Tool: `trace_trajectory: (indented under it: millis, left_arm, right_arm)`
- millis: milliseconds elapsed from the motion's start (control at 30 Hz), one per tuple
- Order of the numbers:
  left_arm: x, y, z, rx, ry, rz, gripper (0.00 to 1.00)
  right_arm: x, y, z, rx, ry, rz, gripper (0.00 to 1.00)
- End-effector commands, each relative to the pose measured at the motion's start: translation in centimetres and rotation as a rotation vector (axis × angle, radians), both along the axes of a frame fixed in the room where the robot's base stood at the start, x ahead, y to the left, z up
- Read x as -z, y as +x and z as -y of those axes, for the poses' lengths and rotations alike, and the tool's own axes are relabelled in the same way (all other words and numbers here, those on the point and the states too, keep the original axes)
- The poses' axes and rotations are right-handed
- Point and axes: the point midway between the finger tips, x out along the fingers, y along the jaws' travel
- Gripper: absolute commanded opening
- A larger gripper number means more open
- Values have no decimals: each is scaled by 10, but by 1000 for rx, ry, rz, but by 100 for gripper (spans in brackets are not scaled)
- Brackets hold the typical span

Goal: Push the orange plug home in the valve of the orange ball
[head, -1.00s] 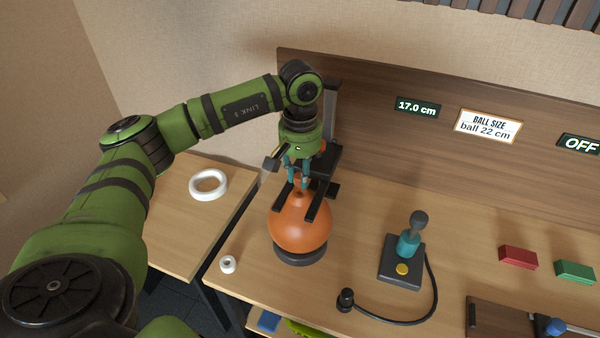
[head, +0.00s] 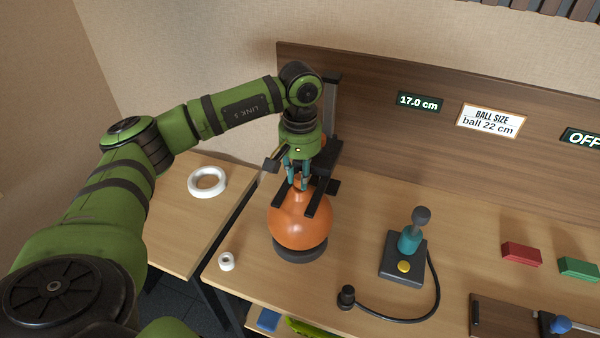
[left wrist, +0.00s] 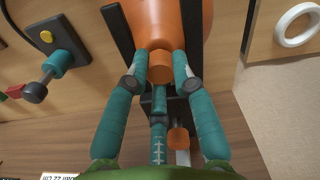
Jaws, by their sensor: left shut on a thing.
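The orange ball (head: 300,222) sits on a dark round base (head: 300,252) at the front left of the bench, between two black arms of a measuring stand (head: 318,197). My left gripper (head: 299,186) points down at the ball's top, its teal fingers on either side of the valve. In the left wrist view the gripper (left wrist: 160,62) is shut on a short orange plug (left wrist: 160,68), against the orange ball (left wrist: 170,22). The fingers partly hide the valve, so how deep the plug sits cannot be told. My right gripper is out of view.
A pump with a teal body (head: 409,240) and black hose stands to the right of the ball. A white ring (head: 207,182) lies on the left table, and a small white roll (head: 227,261) near the bench corner. Red (head: 521,254) and green (head: 578,268) blocks lie farther right.

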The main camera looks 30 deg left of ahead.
Motion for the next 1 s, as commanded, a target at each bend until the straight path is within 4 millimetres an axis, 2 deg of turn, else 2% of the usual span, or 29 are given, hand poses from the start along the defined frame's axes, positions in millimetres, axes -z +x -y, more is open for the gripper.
trace_trajectory:
  millis: [267, 300, 333, 367, 767, 867, 1000]
  left_arm:
    - [10, 0, 0, 0, 0, 0, 0]
    - [9, 0, 0, 0, 0, 0, 33]
    - [9, 0, 0, 0, 0, 0, 45]
    - [8, 0, 0, 0, 0, 0, 53]
    - [4, 0, 0, 0, 0, 1, 53]
    - [-9, 1, 0, 0, -1, 5, 53]
    - [-37, 1, 0, 1, -1, 6, 53]
  right_arm:
    - [9, 0, 0, 0, 1, 0, 0]
    - [8, 0, -1, 0, 1, 0, 0]
    - [8, 0, 0, 0, 1, 0, 0]
    - [8, 0, -1, 0, 1, 0, 0]
    - [8, -1, 0, -1, 1, -1, 0]
    - [7, -1, 0, -1, 0, -1, 0]
    - [7, 0, 0, -1, 0, 0, 0]
